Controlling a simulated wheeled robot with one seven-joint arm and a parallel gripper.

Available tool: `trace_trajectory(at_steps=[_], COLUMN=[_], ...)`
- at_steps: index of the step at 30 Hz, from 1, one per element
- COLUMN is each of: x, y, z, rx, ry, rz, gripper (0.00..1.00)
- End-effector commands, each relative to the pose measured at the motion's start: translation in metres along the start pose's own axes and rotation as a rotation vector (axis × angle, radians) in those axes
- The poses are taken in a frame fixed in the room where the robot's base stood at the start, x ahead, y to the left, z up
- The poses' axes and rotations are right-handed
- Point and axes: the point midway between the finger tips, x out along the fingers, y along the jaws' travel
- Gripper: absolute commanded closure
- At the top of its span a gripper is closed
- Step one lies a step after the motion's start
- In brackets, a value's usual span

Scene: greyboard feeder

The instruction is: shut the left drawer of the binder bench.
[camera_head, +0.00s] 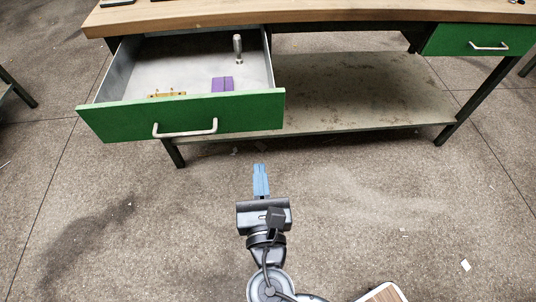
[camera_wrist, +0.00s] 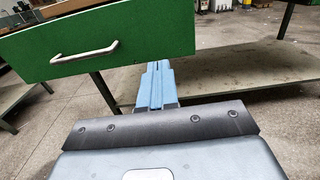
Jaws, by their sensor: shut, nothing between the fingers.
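The left drawer (camera_head: 101,121) of the binder bench (camera_head: 190,14) is pulled well out, with a green front and a pale bar handle (camera_head: 186,128). The drawer front also shows in the wrist view (camera_wrist: 150,30), with its handle (camera_wrist: 84,53) at upper left. Inside lie a purple block (camera_head: 222,84), a brass-coloured piece (camera_head: 167,94) and a metal-and-dark upright tool (camera_head: 238,49). My gripper (camera_head: 260,168) has blue fingers closed together and empty. It is in front of the drawer, toward its right end, apart from it; the fingers also show in the wrist view (camera_wrist: 156,68).
The right drawer (camera_head: 480,40) of the bench is shut. A lower shelf (camera_head: 350,95) spans the bench legs. Bare concrete floor (camera_head: 370,190) lies open in front. A wood-topped item (camera_head: 383,293) shows at the bottom edge.

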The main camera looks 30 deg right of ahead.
Motion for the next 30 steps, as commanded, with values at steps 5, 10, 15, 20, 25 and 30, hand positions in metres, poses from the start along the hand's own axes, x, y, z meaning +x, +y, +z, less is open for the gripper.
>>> trace_trajectory(at_steps=[5,10,15,20,25,30], x=[0.029,0.063,0.095,0.117,0.130,0.132], y=[-0.001,-0.001,-0.001,-0.001,-0.001,-0.001], z=[-0.001,-0.001,-0.001,-0.001,-0.001,-0.001], rx=[0.002,0.004,0.006,0.005,0.005,0.004], ry=[0.000,0.001,0.001,0.003,0.003,0.004], rz=[-0.004,-0.003,-0.002,-0.001,-0.001,-0.001], gripper=[1.00,1.00,1.00,1.00,1.00,1.00])
